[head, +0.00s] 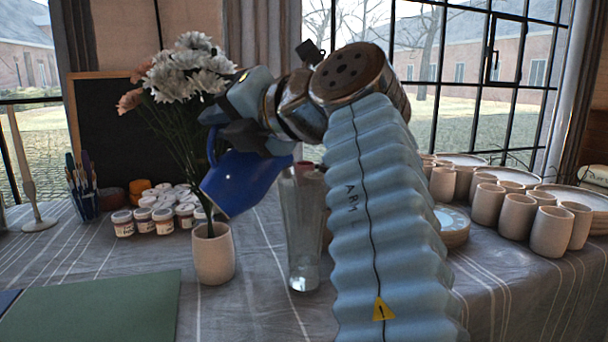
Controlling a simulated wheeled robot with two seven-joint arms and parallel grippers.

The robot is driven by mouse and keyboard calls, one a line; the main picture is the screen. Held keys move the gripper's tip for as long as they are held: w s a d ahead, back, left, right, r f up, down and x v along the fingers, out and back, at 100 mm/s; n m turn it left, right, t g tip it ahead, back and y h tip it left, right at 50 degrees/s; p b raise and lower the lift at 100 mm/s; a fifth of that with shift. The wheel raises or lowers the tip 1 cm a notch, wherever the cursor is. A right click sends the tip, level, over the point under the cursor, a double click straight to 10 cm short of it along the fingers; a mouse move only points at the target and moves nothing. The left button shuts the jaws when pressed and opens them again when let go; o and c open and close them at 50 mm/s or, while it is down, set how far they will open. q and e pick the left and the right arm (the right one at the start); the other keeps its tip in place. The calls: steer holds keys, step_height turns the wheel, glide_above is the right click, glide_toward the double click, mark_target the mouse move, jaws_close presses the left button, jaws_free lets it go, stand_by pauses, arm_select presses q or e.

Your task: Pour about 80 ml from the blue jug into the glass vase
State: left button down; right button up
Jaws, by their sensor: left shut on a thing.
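The blue jug (240,183) is tilted in the air left of centre, its handle at upper left and its pointed end at right by the top of the glass vase (303,235). My left gripper (243,132) is shut on the jug near its top; the exact grip is partly hidden. The clear vase stands upright on the table, its right side close to my left arm in the picture. I cannot make out a stream or a liquid level in it. My right gripper is not in view.
A cream cup (214,256) with white and pink flowers (185,75) stands left of the vase. Paint jars (165,221) and a brush holder (86,205) are farther left. Several cups (551,231) and plates stand at right. A green mat (95,308) lies front left.

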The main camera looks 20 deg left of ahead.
mark_target(211, 146)
arm_select(q)
steer(key=shift+w+d+r+m+y+p, duration=0.15)
steer(key=shift+w+d+r+m+p, duration=0.1)
steer(key=shift+r+m+p, duration=0.25)
steer(key=shift+w+d+r+m+y+p, duration=0.1)
steer(key=shift+w+r+m+y+p, duration=0.15)
steer(key=shift+p, duration=0.4)
stand_by(1.4)
steer(key=f+n+b, duration=0.1)
steer(key=b, duration=0.1)
steer(key=s+a+f+n+h+b, duration=0.1)
steer(key=f+b, duration=0.1)
steer(key=s+f+n+b, duration=0.1)
steer(key=f+b, duration=0.1)
steer(key=shift+s+a+b, duration=0.1)
steer(key=shift+a+b, duration=0.15)
steer(key=shift+b, duration=0.05)
steer(key=shift+s+a+n+t+h, duration=0.15)
steer(key=shift+n+t+h, duration=0.15)
steer(key=shift+n, duration=0.05)
steer(key=shift+r, duration=0.2)
steer(key=shift+s+a+f+n+h+b, duration=0.2)
steer(key=shift+s+f+n+b, duration=0.15)
steer(key=shift+b, duration=0.2)
steer(key=shift+s+a+f+n+h+b, duration=0.15)
steer(key=shift+f+n+b, duration=0.1)
steer(key=shift+f+b, duration=0.25)
steer(key=shift+s+a, duration=0.1)
steer(key=shift+s, duration=0.05)
